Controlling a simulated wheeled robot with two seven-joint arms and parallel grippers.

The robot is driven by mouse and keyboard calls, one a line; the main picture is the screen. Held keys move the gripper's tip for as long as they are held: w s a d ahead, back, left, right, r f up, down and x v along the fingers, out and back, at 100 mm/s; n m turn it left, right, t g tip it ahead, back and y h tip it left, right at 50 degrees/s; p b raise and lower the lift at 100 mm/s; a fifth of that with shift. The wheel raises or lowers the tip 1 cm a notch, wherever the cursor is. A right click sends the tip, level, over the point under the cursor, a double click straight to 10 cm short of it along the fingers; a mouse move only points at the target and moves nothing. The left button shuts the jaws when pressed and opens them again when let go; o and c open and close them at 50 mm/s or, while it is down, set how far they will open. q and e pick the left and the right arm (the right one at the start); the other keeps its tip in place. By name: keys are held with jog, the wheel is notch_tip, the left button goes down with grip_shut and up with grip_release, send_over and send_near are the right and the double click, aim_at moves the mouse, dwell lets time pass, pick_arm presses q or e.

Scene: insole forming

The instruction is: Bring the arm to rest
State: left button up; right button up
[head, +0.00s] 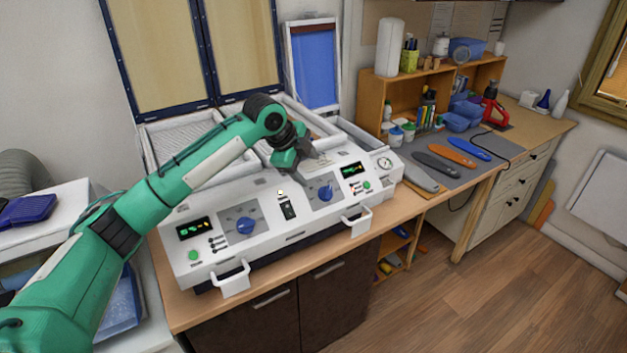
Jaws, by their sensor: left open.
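My left arm, green and white, comes in from the left and reaches over a white forming machine (265,215) on the wooden bench. My left gripper (305,163) is above the right half of the machine, near the back of its front panel. It is open, and I see nothing held in it. The wrist hides part of the machine behind it, and the fingertips are small and partly hidden. Whether the gripper touches the machine I cannot tell. My right gripper is not in view.
The machine has two blue knobs and two front handles (357,220). Right of it, grey, orange and blue insoles (450,158) lie on a grey mat. A wooden shelf (372,95) with bottles and tubs stands behind. Open wooden floor (480,290) lies at the front right.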

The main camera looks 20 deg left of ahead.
pick_arm(q)
jog(key=shift+s+a+r, duration=0.1)
jog(key=shift+s+r, duration=0.05)
jog(key=shift+r, duration=0.15)
jog(key=shift+f, duration=0.1)
